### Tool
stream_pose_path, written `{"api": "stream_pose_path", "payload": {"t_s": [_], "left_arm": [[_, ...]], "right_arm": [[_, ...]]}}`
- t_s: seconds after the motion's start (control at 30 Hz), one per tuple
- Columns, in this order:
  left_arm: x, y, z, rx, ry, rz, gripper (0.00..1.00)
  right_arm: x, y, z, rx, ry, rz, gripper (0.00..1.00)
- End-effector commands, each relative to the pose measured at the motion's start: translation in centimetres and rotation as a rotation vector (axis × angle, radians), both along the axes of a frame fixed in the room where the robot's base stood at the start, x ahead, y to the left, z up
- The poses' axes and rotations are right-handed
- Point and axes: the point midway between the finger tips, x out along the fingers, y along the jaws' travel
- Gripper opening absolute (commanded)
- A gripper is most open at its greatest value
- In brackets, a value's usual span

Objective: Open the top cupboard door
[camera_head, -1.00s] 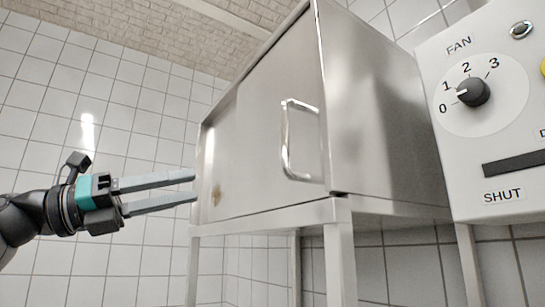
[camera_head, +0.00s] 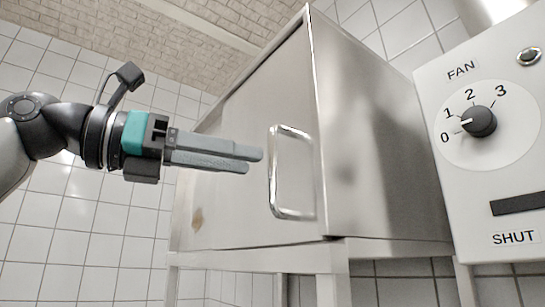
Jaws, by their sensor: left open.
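The cupboard is a metal box on legs, and its front door (camera_head: 232,120) is shut. A bright D-shaped handle (camera_head: 273,175) stands upright near the door's right edge. My left gripper (camera_head: 254,161) comes in from the left in front of the door. It is open and empty, its two fingers pointing right at the handle. The fingertips are just left of the handle's vertical bar, around its mid-height, with a small gap in the picture. I cannot tell the exact depth between them. My right gripper is not in view.
A white control panel (camera_head: 470,190) with a FAN knob (camera_head: 478,121) stands to the right of the cupboard. White tiled walls (camera_head: 60,225) lie behind and left. The space left of the cupboard looks free. Metal legs (camera_head: 330,288) carry the cupboard.

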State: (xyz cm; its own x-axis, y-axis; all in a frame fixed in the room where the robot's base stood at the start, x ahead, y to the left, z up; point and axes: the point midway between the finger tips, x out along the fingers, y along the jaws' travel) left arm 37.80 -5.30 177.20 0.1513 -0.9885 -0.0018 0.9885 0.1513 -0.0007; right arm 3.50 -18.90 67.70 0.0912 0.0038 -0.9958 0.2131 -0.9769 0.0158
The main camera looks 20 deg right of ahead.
Motion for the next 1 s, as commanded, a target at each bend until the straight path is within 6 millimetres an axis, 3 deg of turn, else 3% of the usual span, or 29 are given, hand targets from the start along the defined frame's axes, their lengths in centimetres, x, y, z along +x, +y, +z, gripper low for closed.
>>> {"api": "stream_pose_path", "payload": {"t_s": [0.1,0.3,0.7,1.0], "left_arm": [[0.3,-2.4,0.1,0.001,0.002,-0.004,0.47],[0.7,-4.8,0.1,-0.001,0.003,-0.002,0.47],[0.9,-5.5,0.0,-0.001,0.002,0.0,0.47],[0.9,-5.5,0.0,-0.001,0.002,0.0,0.13]], "right_arm": [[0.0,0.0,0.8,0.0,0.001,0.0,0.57],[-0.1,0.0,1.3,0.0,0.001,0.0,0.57],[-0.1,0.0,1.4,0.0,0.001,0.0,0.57],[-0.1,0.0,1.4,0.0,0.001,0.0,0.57]]}}
